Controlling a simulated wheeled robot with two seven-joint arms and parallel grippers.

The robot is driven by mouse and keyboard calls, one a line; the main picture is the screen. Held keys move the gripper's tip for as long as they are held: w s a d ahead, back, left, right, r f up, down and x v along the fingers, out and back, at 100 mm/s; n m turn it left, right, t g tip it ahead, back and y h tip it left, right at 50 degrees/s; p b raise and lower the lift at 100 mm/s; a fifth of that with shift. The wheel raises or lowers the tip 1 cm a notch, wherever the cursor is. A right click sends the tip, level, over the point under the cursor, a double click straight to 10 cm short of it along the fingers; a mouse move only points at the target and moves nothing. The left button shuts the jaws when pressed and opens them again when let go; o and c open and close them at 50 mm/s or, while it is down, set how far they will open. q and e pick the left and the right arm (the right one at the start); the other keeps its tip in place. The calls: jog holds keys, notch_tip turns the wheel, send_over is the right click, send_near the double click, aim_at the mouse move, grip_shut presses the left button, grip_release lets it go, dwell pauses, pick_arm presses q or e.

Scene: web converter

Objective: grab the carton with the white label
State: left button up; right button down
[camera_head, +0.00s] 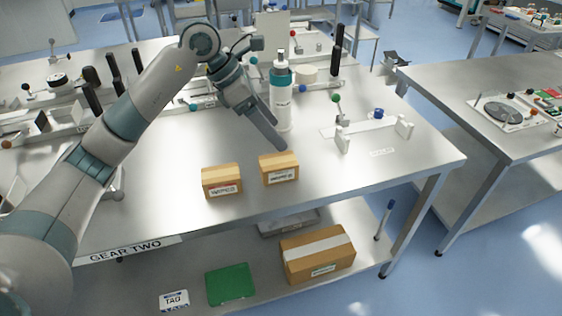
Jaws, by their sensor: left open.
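Two small brown cartons stand side by side near the front of the steel table. The right carton (279,161) has a white label with dark print on its front. The left carton (221,175) has a pale label with reddish print. My left gripper (280,146) comes in from the upper left and points down to the right. Its tips are just above and behind the right carton in the picture, and neither carton is between the fingers. The fingers overlap in this view, so the gap hardly shows. It is open. My right gripper is out of view.
A white bottle with a teal top (281,105) stands close behind my left gripper. A white fixture (370,131) stands to the right. A larger carton (318,256) and a green board (230,284) lie on the lower shelf. The table right of the cartons is clear.

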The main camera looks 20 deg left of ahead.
pick_arm(q)
jog(key=a, duration=0.1)
jog(key=w+a+y, duration=0.1)
jog(key=a, duration=0.1)
jog(key=a+r+y, duration=0.1)
jog(key=a, duration=0.1)
jog(key=shift+w+a+r, duration=0.1)
jog(key=shift+w+a, duration=0.05)
jog(key=shift+w, duration=0.1)
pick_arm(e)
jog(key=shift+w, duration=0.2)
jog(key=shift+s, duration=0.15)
pick_arm(q)
jog(key=p, duration=0.2)
send_near(279, 160)
jog(key=p+x, duration=0.2)
jog(key=x, duration=0.2)
jog(key=shift+d+f, duration=0.25)
jog(key=shift+f, duration=0.25)
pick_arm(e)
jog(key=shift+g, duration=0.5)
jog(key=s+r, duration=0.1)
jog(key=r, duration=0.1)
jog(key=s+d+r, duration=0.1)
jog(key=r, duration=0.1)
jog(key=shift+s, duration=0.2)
